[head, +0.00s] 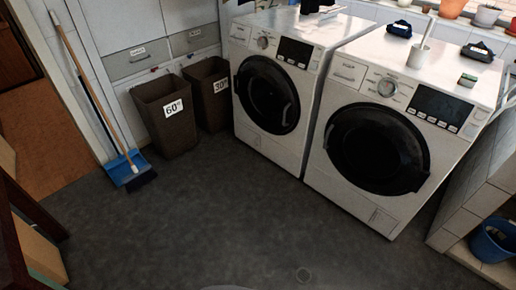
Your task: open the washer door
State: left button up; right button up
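Two white front-loading machines stand side by side at the upper right. The left machine (285,75) has a round black door (268,95), which looks shut. The right machine (400,115) has a larger-looking round black door (378,149), also shut, with a handle bulge at its lower right edge. I cannot tell which of the two is the washer. Both have dials and dark displays along the top of the front. Neither of my grippers is in view.
Two brown bins (167,115) (208,92) stand left of the machines. A broom and blue dustpan (123,168) lean at the left wall. A tiled ledge with a blue bucket (494,241) is at right. The dark floor in front is clear.

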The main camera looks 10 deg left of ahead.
aim_at(369, 147)
jog(key=u, duration=0.2)
jog(key=k, duration=0.45)
jog(key=u, duration=0.55)
jog(key=i, duration=1.25)
jog(key=z, duration=1.5)
jog(key=i, duration=0.85)
jog(key=z, duration=0.95)
